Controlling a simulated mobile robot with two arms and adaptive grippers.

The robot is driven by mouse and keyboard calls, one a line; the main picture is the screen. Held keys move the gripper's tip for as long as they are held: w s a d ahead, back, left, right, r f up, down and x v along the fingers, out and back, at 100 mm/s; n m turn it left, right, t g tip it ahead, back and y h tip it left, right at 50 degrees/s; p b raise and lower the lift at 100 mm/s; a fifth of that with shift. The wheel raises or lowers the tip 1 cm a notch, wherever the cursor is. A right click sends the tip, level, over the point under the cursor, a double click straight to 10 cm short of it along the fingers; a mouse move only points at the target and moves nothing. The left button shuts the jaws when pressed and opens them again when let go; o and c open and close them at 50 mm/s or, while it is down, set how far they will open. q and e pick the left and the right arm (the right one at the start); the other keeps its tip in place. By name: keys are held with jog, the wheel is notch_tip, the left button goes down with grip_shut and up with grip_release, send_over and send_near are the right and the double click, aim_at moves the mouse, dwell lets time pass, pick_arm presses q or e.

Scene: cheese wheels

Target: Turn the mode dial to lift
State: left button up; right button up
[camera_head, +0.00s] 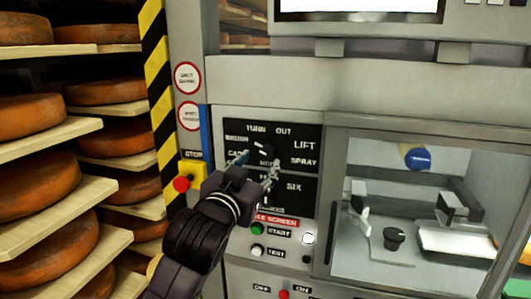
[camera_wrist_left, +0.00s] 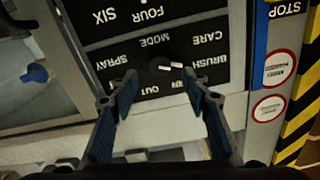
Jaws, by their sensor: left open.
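The mode dial (camera_head: 264,147) is a dark knob on the black label panel (camera_head: 308,131), partly behind my left gripper (camera_head: 257,163) in the head view. The words TURN, OUT, LIFT and SPRAY show around it, with LIFT at upper right. In the upside-down left wrist view, the dial (camera_wrist_left: 160,68) has white marks on its right side, toward BRUSH. My left gripper (camera_wrist_left: 163,85) is open, its two fingers apart, with the dial seen between and just beyond the tips. Contact cannot be told. LIFT is hidden there by a finger. My right gripper is out of view.
A lower dial area marked SIX is partly covered by my arm. A green START button (camera_head: 257,229) and a white TEST button (camera_head: 257,250) sit below. A red stop button (camera_head: 181,184) is at left. A glazed chamber (camera_head: 400,200) is at right; cheese shelves (camera_head: 60,190) stand left.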

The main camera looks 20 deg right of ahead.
aim_at(266, 154)
pick_arm(q)
jog(key=p+x, duration=0.1)
jog(key=x, duration=0.4)
jog(key=shift+s+p, duration=0.1)
jog(key=shift+p, duration=0.2)
jog(key=shift+w+d, duration=0.35)
jog(key=shift+w, duration=0.25)
jog(key=shift+c, duration=0.9)
jog(key=c, duration=0.9)
jog(key=shift+c, duration=0.2)
